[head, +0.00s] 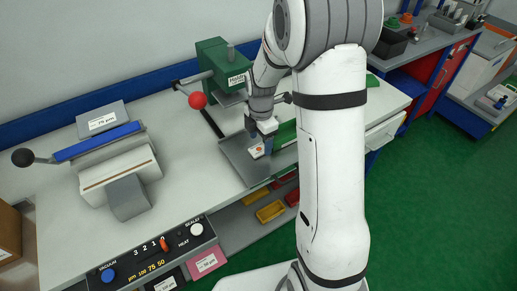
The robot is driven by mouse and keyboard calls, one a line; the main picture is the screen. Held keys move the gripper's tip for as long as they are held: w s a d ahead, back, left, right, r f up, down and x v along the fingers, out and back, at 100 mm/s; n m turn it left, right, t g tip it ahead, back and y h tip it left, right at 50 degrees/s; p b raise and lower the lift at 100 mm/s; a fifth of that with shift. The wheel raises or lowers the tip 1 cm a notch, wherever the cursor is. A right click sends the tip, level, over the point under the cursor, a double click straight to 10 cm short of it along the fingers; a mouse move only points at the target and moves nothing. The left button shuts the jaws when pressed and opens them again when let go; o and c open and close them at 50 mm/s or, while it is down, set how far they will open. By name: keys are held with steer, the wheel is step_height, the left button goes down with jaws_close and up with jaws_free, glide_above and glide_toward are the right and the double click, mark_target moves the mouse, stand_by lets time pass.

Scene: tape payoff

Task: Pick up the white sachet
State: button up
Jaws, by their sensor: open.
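A small white item with an orange mark, which looks like the white sachet (257,152), lies on a grey metal plate (237,160) at the front of the green machine. My gripper (264,147) points down right at the sachet, over its right side. The gripper is open. At this size I cannot tell whether the fingers touch the sachet or stand on both sides of it.
A green press (220,62) with a red-knobbed lever (198,100) stands behind the plate. A sealer with a blue bar (97,142) is at the left. A control panel (150,256) is at the front edge. Yellow bins (270,211) sit below. White bench top is clear between.

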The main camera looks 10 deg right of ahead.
mark_target(259, 150)
step_height(259, 150, down, 2)
steer(key=shift+f, duration=0.25)
steer(key=shift+r, duration=0.1)
steer(key=c, duration=1.2)
